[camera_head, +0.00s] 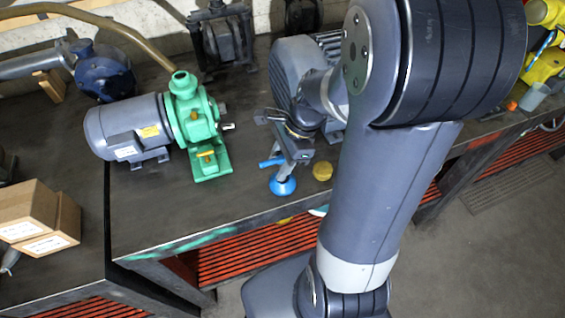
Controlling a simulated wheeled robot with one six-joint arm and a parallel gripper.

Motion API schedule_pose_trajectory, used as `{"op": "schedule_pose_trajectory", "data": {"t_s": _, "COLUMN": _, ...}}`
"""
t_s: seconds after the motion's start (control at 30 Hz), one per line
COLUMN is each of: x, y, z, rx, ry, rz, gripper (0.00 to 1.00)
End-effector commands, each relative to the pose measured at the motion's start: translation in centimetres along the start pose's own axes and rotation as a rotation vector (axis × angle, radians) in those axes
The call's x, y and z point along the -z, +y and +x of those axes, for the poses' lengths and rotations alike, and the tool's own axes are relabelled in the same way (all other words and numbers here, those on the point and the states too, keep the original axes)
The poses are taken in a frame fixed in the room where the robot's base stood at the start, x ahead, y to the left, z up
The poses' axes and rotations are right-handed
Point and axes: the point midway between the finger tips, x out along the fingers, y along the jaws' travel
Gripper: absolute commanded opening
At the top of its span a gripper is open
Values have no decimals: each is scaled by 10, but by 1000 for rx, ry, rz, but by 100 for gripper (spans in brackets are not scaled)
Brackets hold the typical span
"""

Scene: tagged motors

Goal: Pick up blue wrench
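A bright blue item lies near the front edge of the dark bench. I see a rounded blue end (283,186) and a small blue bar (271,162); they may be parts of the blue wrench, but its full shape is hidden by my gripper. My gripper (287,168) points down over the blue item, with the fingers between its visible parts. I cannot tell whether the fingers touch it or how far apart they are.
A green pump with a grey motor (135,130) stands left of my gripper. A large grey motor (293,65) is behind it. A yellow cap (322,171) lies close by on the right. Cardboard boxes (35,218) sit at the left. The bench's front edge is close.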

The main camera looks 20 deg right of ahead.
Motion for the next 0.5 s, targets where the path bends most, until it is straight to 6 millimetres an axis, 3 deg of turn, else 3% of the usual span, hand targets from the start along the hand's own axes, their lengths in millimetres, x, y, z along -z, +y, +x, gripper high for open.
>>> {"op": "schedule_pose_trajectory", "data": {"t_s": 0.17, "x": 0, "y": 0, "z": 0, "rx": 1, "ry": 0, "rz": 0, "gripper": 39}}
{"op": "schedule_pose_trajectory", "data": {"t_s": 0.5, "x": 0, "y": 0, "z": -1, "rx": 1, "ry": 1, "rz": 0, "gripper": 11}}
